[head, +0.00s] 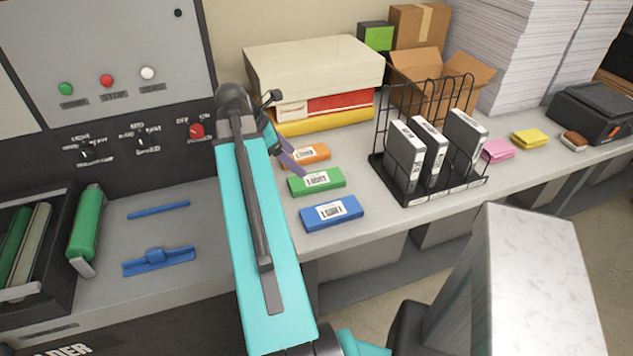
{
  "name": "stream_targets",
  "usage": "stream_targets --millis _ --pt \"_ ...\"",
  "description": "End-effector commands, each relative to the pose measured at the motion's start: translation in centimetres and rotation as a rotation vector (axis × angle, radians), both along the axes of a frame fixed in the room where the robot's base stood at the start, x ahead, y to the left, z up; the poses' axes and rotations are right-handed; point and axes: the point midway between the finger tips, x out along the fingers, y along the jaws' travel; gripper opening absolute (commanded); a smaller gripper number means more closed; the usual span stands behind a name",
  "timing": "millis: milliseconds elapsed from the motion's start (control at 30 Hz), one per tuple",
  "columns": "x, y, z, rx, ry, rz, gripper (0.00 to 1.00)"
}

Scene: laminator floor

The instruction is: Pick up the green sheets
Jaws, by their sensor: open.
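The green sheets look like a flat green pack (330,183) with a white label. It lies on the grey counter between an orange pack (318,154) and a blue pack (350,215). My gripper (290,158) is open and mostly hidden behind my turquoise arm. One greyish finger shows beside the left end of the orange pack, just behind the green pack. I see nothing held. Height above the counter and contact cannot be told.
A black wire rack (437,192) with white binders stands right of the packs. Stacked boxes (315,72) stand behind. The laminator panel (120,60) and a blue clip-like part (158,261) are at left. Pink (497,150) and yellow (530,139) packs lie farther right.

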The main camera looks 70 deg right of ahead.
Motion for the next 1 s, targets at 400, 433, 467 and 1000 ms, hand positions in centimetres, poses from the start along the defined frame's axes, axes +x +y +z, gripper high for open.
stream_targets --millis 400,433,467,1000 --pt "-2.0 -1.5 -3.7 0.002 0.001 -0.002 0.77" --pt "-2.1 -1.6 -3.9 0.002 0.001 -0.002 0.77" --pt "-2.2 -1.7 -4.1 0.001 0.001 -0.002 0.77" --pt "-2.7 -2.2 -5.2 0.0 0.0 -0.001 0.77"
